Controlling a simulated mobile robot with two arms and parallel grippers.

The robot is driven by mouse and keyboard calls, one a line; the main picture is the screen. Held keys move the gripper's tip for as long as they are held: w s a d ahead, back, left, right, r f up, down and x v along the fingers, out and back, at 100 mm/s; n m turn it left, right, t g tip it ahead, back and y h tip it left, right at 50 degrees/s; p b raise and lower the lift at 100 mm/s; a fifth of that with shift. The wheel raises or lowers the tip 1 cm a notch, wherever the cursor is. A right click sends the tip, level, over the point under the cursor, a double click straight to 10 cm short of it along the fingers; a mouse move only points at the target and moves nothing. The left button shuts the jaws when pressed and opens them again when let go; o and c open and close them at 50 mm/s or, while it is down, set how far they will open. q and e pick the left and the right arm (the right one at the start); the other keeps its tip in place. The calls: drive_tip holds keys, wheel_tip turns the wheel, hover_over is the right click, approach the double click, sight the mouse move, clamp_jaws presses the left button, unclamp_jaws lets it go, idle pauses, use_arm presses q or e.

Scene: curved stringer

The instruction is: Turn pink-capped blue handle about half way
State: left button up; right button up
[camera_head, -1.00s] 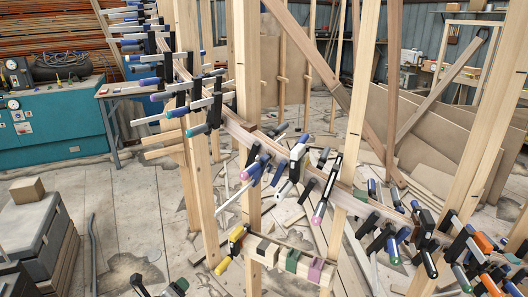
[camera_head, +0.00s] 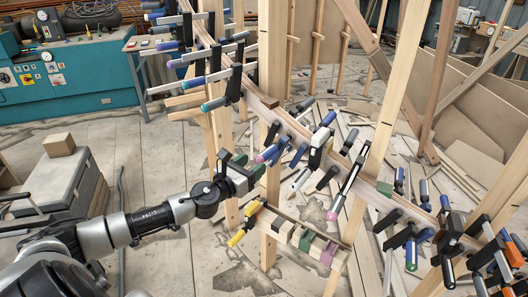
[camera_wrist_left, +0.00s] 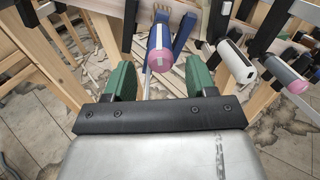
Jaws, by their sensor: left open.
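The blue handle with a pink cap (camera_head: 268,154) is on a clamp on the curved wooden stringer (camera_head: 290,122). In the left wrist view this handle (camera_wrist_left: 160,42) points toward me, with its pink end facing the camera. My left gripper (camera_head: 250,167) comes in from the left and is just short of the handle. In the left wrist view its green fingers (camera_wrist_left: 160,80) are open, on either side of the pink cap and a little nearer to me. No contact shows. My right gripper is out of view.
Other clamps crowd both sides. A white handle (camera_wrist_left: 237,62) and a grey pink-capped handle (camera_wrist_left: 290,77) are to the right in the wrist view. A wooden post (camera_head: 270,210) stands close to my gripper. A rail with coloured blocks (camera_head: 305,238) is below.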

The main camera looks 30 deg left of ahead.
sight(264, 156)
use_arm(q)
drive_tip(key=shift+w+d+f+p, duration=0.15)
drive_tip(key=shift+w+p, duration=0.15)
drive_tip(key=shift+w, duration=1.2)
drive_tip(key=shift+w+d+r+p, duration=0.1)
drive_tip(key=shift+w+p, duration=0.15)
drive_tip(key=shift+w, duration=1.25)
drive_tip(key=c, duration=0.9)
